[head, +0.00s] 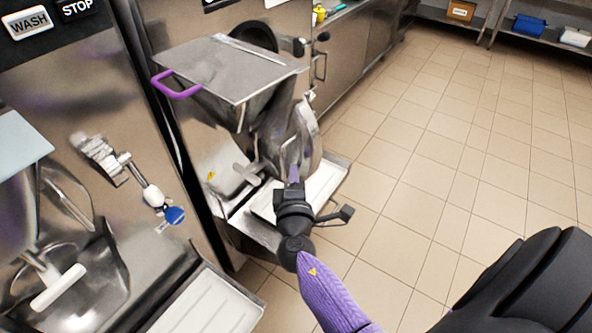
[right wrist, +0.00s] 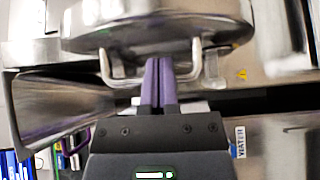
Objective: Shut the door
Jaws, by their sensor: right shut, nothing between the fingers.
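The door (head: 307,138) is a rounded metal plate on the front of the batch freezer, below its hopper, standing at an angle to the machine. In the right wrist view the door (right wrist: 160,27) fills the top as a dark-rimmed disc. A pale U-shaped handle (right wrist: 196,62) shows on it. My right gripper (head: 293,172) is at the door's lower part. Its purple fingers (right wrist: 158,82) are together and empty, between the handle's two legs in the picture. I cannot tell whether they touch the door or handle. My left gripper is not in view.
A metal hopper with a purple-handled lid (head: 225,65) is above the door. A drip tray (head: 325,185) lies below. Another machine (head: 80,200) with a blue tag stands at left. The tiled floor (head: 450,140) at right is clear.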

